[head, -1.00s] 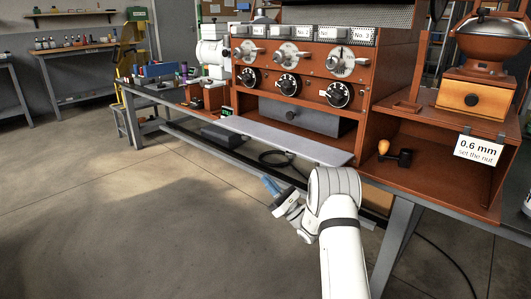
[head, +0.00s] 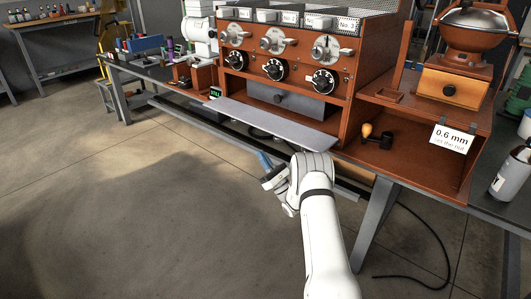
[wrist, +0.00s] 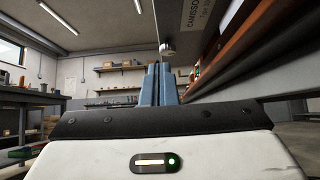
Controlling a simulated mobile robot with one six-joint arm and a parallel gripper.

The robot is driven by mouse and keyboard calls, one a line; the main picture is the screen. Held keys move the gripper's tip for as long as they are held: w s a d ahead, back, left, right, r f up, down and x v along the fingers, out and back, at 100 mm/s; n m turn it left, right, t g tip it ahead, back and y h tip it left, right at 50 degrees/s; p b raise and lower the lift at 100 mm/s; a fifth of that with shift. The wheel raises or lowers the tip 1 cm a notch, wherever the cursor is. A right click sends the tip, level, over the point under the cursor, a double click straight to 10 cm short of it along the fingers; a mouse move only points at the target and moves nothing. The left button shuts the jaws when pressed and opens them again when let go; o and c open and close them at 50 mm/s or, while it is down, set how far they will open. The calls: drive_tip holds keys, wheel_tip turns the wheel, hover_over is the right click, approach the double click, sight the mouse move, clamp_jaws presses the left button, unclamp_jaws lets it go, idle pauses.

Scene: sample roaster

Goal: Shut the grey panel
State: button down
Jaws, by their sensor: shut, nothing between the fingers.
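The grey panel (head: 275,122) is a long flat flap at the foot of the brown roaster cabinet (head: 345,95). It lies open, roughly level, sticking out towards me below the compartment with the grey drawer. My gripper (head: 264,160) is in front of and below the panel's outer edge, apart from it in the head view. Its blue fingers are together and empty. In the wrist view the shut fingers (wrist: 159,84) point up past a small round knob (wrist: 167,49). A lettered grey surface (wrist: 196,16), seemingly the panel's underside, is at upper right.
A grey table leg (head: 376,222) and lower rail stand right of my arm. A black cable (head: 433,247) lies on the floor. A grinder (head: 458,65) and a black handle with an orange knob (head: 376,136) are at the right. Floor at left is clear.

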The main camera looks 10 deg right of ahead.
sight(247, 123)
drive_tip(key=shift+w+a+r+p, duration=0.45)
drive_tip(key=shift+w+r+p, duration=0.1)
drive_tip(key=shift+r+p, duration=0.8)
drive_tip(key=shift+w+a+r+p, duration=0.45)
drive_tip(key=shift+w+r+p, duration=0.15)
drive_tip(key=shift+r+p, duration=0.7)
drive_tip(key=shift+w+a+r+p, duration=0.5)
drive_tip(key=shift+r+p, duration=0.6)
drive_tip(key=shift+r, duration=0.45)
drive_tip(key=shift+w, duration=0.1)
drive_tip(key=shift+b, duration=0.55)
